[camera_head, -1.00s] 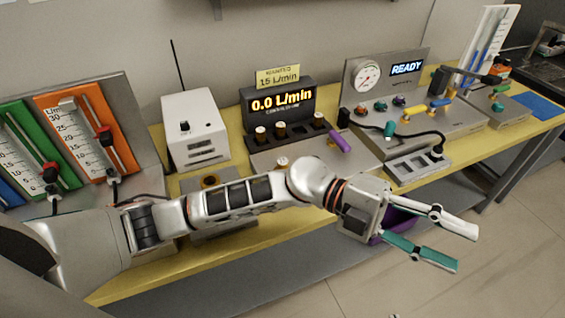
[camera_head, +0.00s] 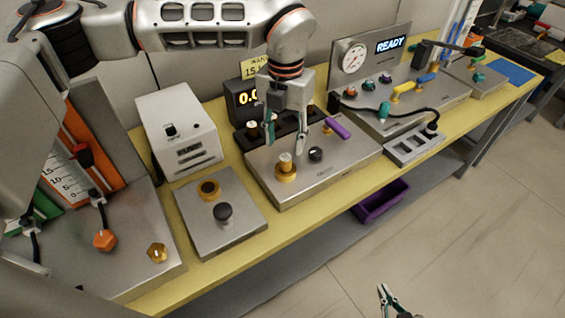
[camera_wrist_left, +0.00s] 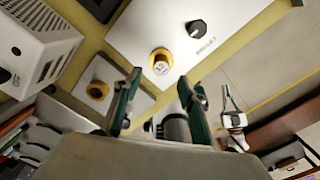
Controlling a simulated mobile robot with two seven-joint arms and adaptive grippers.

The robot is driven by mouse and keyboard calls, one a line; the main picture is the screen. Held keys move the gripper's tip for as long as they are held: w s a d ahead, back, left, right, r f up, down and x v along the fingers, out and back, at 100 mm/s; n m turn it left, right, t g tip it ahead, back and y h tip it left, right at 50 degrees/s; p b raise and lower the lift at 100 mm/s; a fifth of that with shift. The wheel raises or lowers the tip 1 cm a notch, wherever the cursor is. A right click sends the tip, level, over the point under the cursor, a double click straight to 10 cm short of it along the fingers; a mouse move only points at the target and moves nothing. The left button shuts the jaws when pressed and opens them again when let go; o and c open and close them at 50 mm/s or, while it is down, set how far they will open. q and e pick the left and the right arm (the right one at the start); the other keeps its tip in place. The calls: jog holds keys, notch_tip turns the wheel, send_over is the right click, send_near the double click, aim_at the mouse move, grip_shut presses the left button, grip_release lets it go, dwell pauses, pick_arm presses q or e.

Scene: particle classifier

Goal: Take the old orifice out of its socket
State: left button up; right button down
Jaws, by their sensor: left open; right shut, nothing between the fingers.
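The old orifice (camera_head: 285,158) is a pale-topped brass plug standing in a gold ring socket (camera_head: 286,175) on the grey metal plate. In the left wrist view the orifice (camera_wrist_left: 161,66) sits upright in its socket, just beyond my fingertips. My left gripper (camera_head: 284,149) points down from above, open and empty, with its teal fingers over the back of the plate. The left wrist view shows those fingers (camera_wrist_left: 158,82) apart, with the orifice clear of both. My right gripper (camera_head: 384,292) is shut and empty, low at the bottom of the head view, away from the table.
A dark rack (camera_head: 287,134) is behind the plate. A smaller plate (camera_head: 218,212) with a gold ring and knob is at left, near a white box (camera_head: 180,132).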

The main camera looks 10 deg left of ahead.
aim_at(286, 157)
pick_arm(q)
notch_tip(286, 157, down, 8)
jog(key=shift+w+d+r+p, duration=0.15)
jog(key=shift+r+p, duration=0.05)
jog(key=shift+p, duration=0.25)
grip_shut()
